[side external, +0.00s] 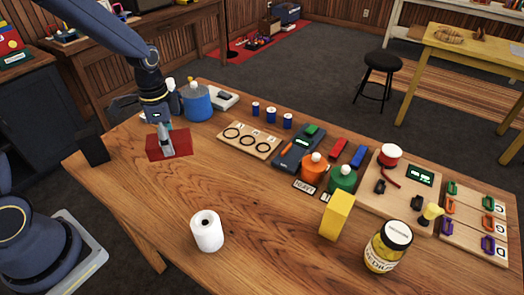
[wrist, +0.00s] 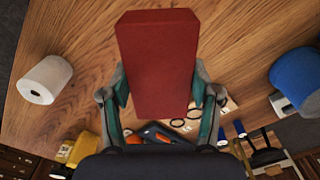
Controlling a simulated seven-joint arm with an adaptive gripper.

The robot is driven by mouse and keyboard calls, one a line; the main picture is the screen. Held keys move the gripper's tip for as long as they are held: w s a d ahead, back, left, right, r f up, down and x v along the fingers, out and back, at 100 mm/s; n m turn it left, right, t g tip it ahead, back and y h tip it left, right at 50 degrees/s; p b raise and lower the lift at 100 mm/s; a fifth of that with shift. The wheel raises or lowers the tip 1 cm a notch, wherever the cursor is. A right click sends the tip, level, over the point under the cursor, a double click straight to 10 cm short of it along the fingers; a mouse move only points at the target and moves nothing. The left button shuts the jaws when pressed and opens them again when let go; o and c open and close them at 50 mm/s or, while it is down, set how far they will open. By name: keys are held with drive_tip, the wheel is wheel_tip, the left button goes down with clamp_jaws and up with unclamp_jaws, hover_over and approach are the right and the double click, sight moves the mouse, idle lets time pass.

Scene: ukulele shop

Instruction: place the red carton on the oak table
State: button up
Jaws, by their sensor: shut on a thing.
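The red carton (side external: 182,144) is a box-shaped block near the left end of the oak table (side external: 160,204) in the side view. My gripper (side external: 166,146) points down at it and is shut on it. In the wrist view the red carton (wrist: 157,62) fills the middle, with a finger of my gripper (wrist: 160,92) against each side. The wood of the oak table (wrist: 80,30) shows around it. I cannot tell whether the carton's underside touches the table or hangs just above it.
A white paper roll (side external: 207,231), a blue bottle (side external: 196,102) and a black block (side external: 93,150) stand around the carton. A ring board (side external: 249,140), a yellow block (side external: 337,215) and a jar (side external: 388,246) are farther right. The table's front left is mostly clear.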

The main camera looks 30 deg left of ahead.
sight(152, 136)
drive_tip(key=d+n, duration=0.1)
drive_tip(key=w+d+n, duration=0.1)
drive_tip(key=d, duration=0.1)
drive_tip(key=d+f+n, duration=0.1)
drive_tip(key=shift+w+d+f, duration=0.1)
drive_tip(key=shift+w+d, duration=0.05)
drive_tip(key=shift+w, duration=0.2)
drive_tip(key=shift+w+d+f+n, duration=0.1)
drive_tip(key=shift+w+d+n, duration=0.15)
drive_tip(key=shift+n, duration=0.75)
drive_tip(key=n, duration=0.3)
drive_tip(key=shift+w+a, duration=0.1)
drive_tip(key=shift+w, duration=0.2)
